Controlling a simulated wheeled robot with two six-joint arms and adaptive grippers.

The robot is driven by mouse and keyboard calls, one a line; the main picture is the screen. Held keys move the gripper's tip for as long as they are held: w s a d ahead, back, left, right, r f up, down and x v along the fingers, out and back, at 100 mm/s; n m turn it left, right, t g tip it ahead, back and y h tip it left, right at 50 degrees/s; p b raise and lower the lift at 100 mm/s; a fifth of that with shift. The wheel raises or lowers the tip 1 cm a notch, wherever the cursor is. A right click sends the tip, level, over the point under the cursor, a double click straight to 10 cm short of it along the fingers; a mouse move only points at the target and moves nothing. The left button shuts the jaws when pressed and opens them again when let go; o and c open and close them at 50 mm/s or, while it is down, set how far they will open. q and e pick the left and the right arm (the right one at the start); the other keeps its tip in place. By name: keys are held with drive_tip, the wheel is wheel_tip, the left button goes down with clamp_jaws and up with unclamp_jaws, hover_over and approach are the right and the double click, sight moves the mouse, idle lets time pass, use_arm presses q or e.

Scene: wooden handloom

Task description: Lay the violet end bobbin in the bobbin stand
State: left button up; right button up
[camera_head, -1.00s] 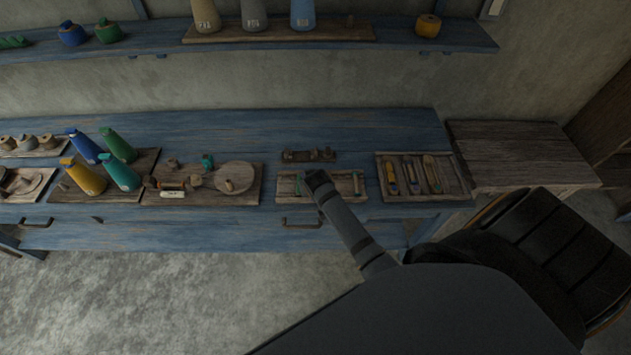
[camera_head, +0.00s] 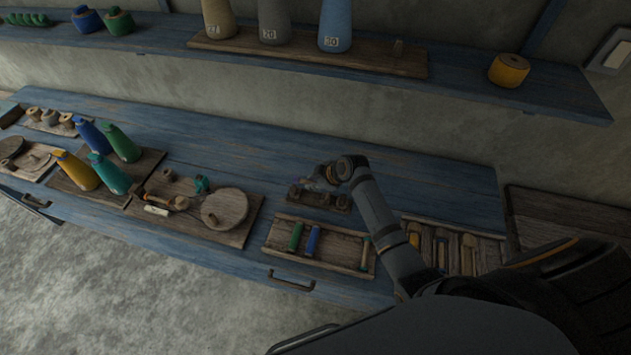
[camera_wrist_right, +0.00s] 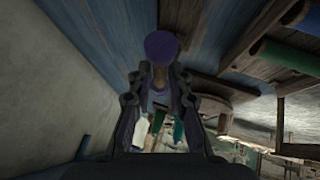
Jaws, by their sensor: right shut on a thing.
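My right gripper (camera_head: 333,174) is shut on the violet bobbin (camera_wrist_right: 161,46). In the wrist view, the bobbin's round violet end shows beyond the fingertips (camera_wrist_right: 158,78). In the head view, the gripper is over the small dark wooden rack (camera_head: 334,202) at the back of the bench, and the bobbin is mostly hidden. The bobbin stand (camera_head: 273,241), a shallow wooden frame, is in front of that rack. A green bobbin (camera_head: 296,236) and a blue bobbin (camera_head: 313,241) lie in its left part, and a thin greenish one (camera_head: 365,252) near its right end. My left gripper is not in view.
A tool tray (camera_head: 450,232) is right of the stand, partly behind my arm. A board with a round disc (camera_head: 225,208) is on the left. A shelf (camera_head: 460,82) with cones runs above the bench. Bare blue bench (camera_head: 250,152) lies behind the boards.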

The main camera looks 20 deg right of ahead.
drive_tip(key=f+b, duration=0.2)
drive_tip(key=f, duration=0.1)
drive_tip(key=f+b, duration=0.1)
drive_tip(key=shift+w+d+f+b, duration=0.15)
drive_tip(key=shift+d+f+b, duration=0.1)
drive_tip(key=shift+b, duration=0.15)
drive_tip(key=shift+f, duration=0.35)
drive_tip(key=shift+a+f+b, duration=0.1)
drive_tip(key=shift+f+b, duration=0.6)
drive_tip(key=shift+f, duration=0.15)
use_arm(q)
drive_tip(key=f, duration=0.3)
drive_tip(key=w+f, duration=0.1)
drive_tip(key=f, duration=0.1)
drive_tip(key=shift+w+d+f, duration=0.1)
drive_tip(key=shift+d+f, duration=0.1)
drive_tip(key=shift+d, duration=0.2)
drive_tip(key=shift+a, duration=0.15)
use_arm(e)
drive_tip(key=o, duration=0.9)
